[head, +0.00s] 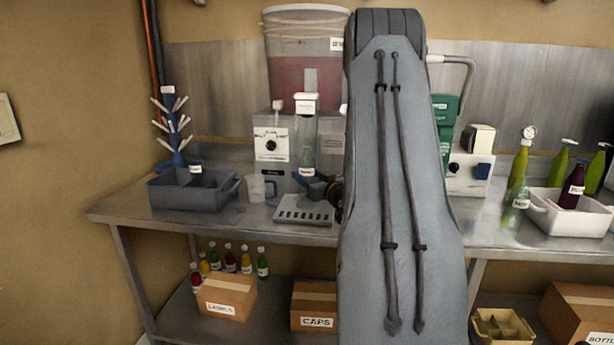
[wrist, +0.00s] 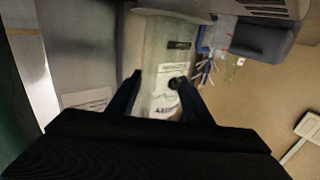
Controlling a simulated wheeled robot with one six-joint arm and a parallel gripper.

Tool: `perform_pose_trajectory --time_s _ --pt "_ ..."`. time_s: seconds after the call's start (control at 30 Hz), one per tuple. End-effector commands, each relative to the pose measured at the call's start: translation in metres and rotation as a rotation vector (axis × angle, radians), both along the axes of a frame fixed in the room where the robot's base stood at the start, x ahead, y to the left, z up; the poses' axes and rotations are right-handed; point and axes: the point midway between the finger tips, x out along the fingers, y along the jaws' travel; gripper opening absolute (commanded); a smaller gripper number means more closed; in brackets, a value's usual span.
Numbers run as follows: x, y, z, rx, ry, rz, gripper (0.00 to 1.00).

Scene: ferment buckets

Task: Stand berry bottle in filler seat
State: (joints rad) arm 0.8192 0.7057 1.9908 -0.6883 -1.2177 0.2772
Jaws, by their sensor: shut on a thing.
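The clear, pale-green berry bottle (head: 304,143) stands upright in front of the filler (head: 270,155), with its top at the white filler head (head: 306,103). Its white label shows low on the bottle. My gripper (head: 317,186) is shut on the bottle's lower part, coming from the right; my arm hides most of the gripper. In the wrist view my gripper (wrist: 157,80) has one finger on each side of the bottle (wrist: 160,52), with the label between them. The slotted tray (head: 304,211) lies below the bottle. I cannot tell whether the bottle's base touches a seat.
A measuring jug (head: 257,188) stands left of the tray, beside a grey bin (head: 192,190) with a blue drying rack (head: 176,135). A bucket of red liquid (head: 300,65) is above the filler. A white crate (head: 566,213) with bottles is at right. My arm hides the table's middle.

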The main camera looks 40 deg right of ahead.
Motion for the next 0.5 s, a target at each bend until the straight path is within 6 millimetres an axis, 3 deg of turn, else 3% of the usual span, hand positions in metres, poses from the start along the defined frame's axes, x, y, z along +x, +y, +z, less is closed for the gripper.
perform_pose_trajectory --time_s 0.5 --pt "0.0 -0.0001 -0.0035 0.0 -0.001 0.0 0.17"
